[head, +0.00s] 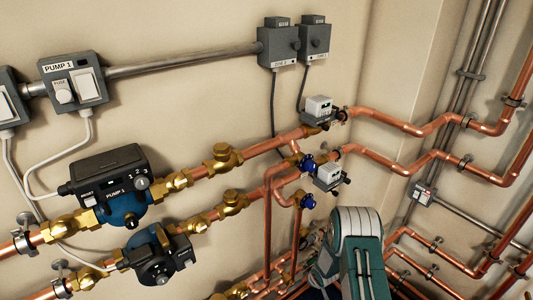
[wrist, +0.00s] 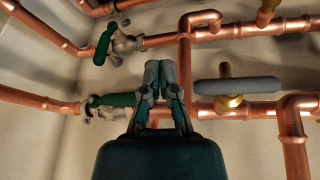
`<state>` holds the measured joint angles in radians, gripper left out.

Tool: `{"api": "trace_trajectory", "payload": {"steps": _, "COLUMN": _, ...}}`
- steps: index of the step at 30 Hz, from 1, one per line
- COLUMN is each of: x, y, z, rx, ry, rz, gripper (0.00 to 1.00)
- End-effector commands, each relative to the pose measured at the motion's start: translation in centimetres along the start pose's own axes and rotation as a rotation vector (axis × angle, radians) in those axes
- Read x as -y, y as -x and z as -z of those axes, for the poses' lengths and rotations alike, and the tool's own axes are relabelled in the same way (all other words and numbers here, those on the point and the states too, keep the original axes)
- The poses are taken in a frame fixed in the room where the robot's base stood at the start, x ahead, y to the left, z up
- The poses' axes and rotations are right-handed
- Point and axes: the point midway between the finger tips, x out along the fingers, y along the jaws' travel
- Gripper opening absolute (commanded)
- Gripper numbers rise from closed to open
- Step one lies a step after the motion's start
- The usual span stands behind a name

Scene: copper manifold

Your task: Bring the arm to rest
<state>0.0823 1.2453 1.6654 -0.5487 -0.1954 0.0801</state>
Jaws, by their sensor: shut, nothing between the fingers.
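My gripper (wrist: 161,80) is in the lower middle of the wrist view, its two fingers pressed together with nothing between them. Behind it in that view are copper pipes and valves; I cannot tell how far the fingertips are from them. In the head view my teal and white arm (head: 358,250) rises from the bottom, right of centre, in front of the lower copper pipes. My gripper cannot be made out in the head view.
In the wrist view, a grey-handled valve (wrist: 238,87) sits right of the fingers, and a green-handled valve (wrist: 104,43) upper left. The head view shows pump 1 (head: 108,185), a second pump (head: 157,255), and copper pipes (head: 400,125) along the wall. Bare wall (head: 190,30) lies upper left.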

Motion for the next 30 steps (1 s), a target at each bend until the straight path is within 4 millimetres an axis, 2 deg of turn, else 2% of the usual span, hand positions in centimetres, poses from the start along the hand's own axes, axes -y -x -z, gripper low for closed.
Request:
{"api": "trace_trajectory", "payload": {"steps": 1, "x": -0.7, "y": 2.0, "z": 1.7, "rx": -0.005, "ry": -0.004, "rz": -0.018, "gripper": 0.0}}
{"api": "trace_trajectory", "payload": {"steps": 3, "x": -1.4, "y": 4.5, "z": 3.5, "rx": -0.004, "ry": -0.015, "rz": -0.042, "gripper": 0.0}}
{"api": "trace_trajectory", "payload": {"steps": 9, "x": -2.9, "y": 12.4, "z": 7.6, "rx": 0.0, "ry": -0.05, "rz": -0.097, "gripper": 0.0}}
{"api": "trace_trajectory", "payload": {"steps": 12, "x": -3.5, "y": 16.5, "z": 9.0, "rx": -0.002, "ry": -0.071, "rz": -0.12, "gripper": 0.0}}
{"api": "trace_trajectory", "payload": {"steps": 22, "x": -3.7, "y": 29.8, "z": 11.0, "rx": -0.009, "ry": -0.149, "rz": -0.171, "gripper": 0.0}}
{"api": "trace_trajectory", "payload": {"steps": 30, "x": -2.0, "y": 40.0, "z": 10.2, "rx": -0.018, "ry": -0.214, "rz": -0.19, "gripper": 0.0}}
